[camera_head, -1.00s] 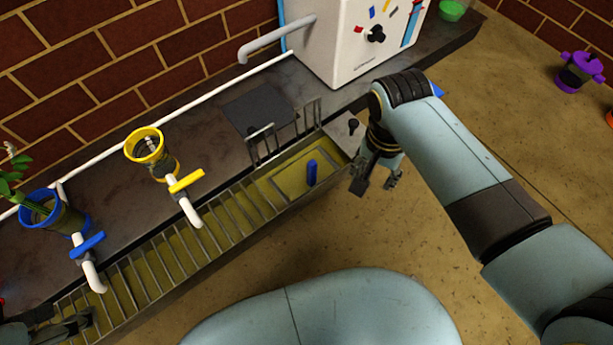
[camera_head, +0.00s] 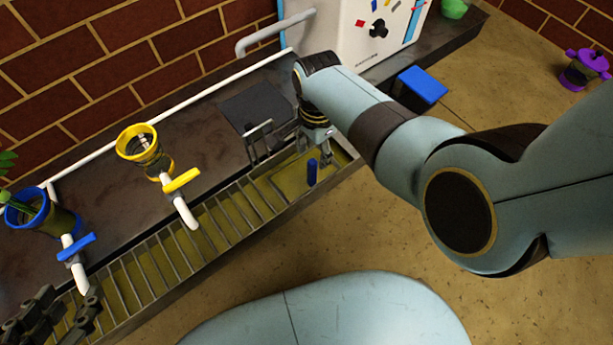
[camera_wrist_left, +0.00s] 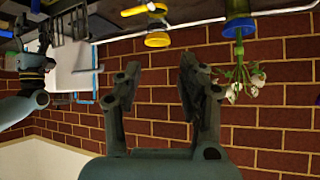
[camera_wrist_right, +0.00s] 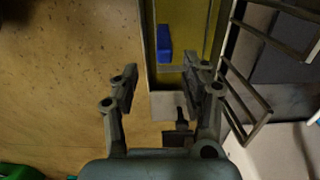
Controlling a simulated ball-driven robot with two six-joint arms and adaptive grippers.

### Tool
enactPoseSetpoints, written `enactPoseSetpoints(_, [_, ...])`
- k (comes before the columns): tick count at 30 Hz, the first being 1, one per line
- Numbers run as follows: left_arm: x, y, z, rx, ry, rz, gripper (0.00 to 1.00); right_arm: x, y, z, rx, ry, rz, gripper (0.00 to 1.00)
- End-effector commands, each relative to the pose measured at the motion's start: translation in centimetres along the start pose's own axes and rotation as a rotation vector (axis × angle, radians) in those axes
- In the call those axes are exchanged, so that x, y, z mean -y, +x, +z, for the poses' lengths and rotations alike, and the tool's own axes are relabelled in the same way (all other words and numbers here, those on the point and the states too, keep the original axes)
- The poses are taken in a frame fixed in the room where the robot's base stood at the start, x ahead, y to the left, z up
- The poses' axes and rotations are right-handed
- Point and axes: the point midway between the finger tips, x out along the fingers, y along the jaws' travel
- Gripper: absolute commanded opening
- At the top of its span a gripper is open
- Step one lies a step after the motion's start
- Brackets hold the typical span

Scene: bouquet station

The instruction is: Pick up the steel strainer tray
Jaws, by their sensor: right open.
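A long metal trough with steel slats (camera_head: 225,222) over a yellowish bottom runs along the counter's front. At its right end are a slat-free section and a blue upright peg (camera_head: 312,172). Wire loops (camera_head: 258,140) stand at its back edge, beside a dark square plate (camera_head: 255,107). I cannot tell which of these parts is the strainer tray. My right gripper (camera_head: 322,158) is open and empty, just above the trough's right end. Its wrist view shows the peg (camera_wrist_right: 165,42) and wire loops (camera_wrist_right: 245,100) ahead. My left gripper (camera_wrist_left: 158,85) is open and empty, at lower left in the head view.
A yellow-rimmed funnel (camera_head: 137,143) and a blue-rimmed holder (camera_head: 27,208) stand on the counter behind taps (camera_head: 181,192). A white machine (camera_head: 345,35) stands at the back. A blue-topped block (camera_head: 422,86) is right of my right forearm. Floor lies in front of the trough.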

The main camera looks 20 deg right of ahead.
Motion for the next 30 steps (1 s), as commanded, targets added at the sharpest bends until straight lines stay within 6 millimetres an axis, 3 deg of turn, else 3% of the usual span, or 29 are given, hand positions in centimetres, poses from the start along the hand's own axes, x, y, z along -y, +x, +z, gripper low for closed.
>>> enactPoseSetpoints(8, [-0.2,-0.1,0.3,-0.075,0.004,0.000,0.40,0.0,1.0,0.0,0.000,0.000,0.001,0.46])
enactPoseSetpoints(14, [-0.3,0.2,-1.9,-0.240,0.016,0.001,0.40,0.0,2.4,0.2,0.002,-0.001,0.004,0.46])
enactPoseSetpoints(30, [-0.4,-1.1,-14.9,-0.741,0.063,0.001,0.40,0.5,4.2,0.3,0.001,-0.001,0.002,0.46])
